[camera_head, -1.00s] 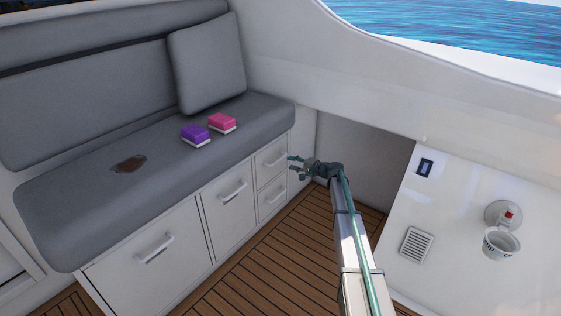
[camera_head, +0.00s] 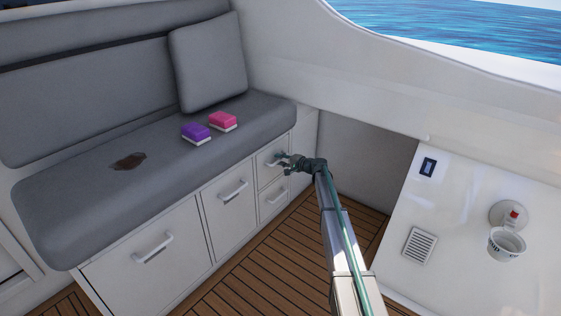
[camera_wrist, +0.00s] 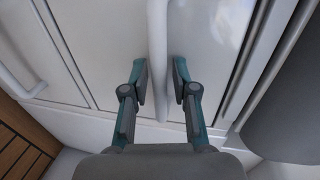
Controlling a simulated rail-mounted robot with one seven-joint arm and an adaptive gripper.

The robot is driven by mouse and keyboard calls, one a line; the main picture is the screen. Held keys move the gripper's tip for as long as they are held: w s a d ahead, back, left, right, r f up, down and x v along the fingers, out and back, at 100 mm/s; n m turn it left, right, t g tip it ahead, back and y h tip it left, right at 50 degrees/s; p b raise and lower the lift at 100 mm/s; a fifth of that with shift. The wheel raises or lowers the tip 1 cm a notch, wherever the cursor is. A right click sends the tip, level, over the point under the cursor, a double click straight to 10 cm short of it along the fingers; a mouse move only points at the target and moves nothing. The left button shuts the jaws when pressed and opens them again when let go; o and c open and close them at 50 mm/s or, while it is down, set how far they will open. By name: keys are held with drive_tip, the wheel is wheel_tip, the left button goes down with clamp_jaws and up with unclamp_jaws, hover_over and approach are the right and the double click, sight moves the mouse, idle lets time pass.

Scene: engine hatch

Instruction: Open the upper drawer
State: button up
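The upper drawer (camera_head: 265,176) is the small white one at the right end of the bench front, and it looks closed. Its pale bar handle (camera_wrist: 157,45) runs up the middle of the wrist view. My gripper (camera_head: 283,160) is at this drawer front. In the wrist view my gripper (camera_wrist: 160,75) is open, with one finger on each side of the handle. Narrow gaps show between the fingers and the bar. The head view partly hides the handle behind my gripper. The lower drawer (camera_head: 267,207) sits directly below, closed.
Larger fronts with handles (camera_head: 155,249) lie to the left. The wooden floor (camera_head: 255,265) before the drawers is clear. A white cup (camera_head: 505,243) is at right.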

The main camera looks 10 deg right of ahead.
clamp_jaws()
drive_tip(key=shift+s, duration=0.1)
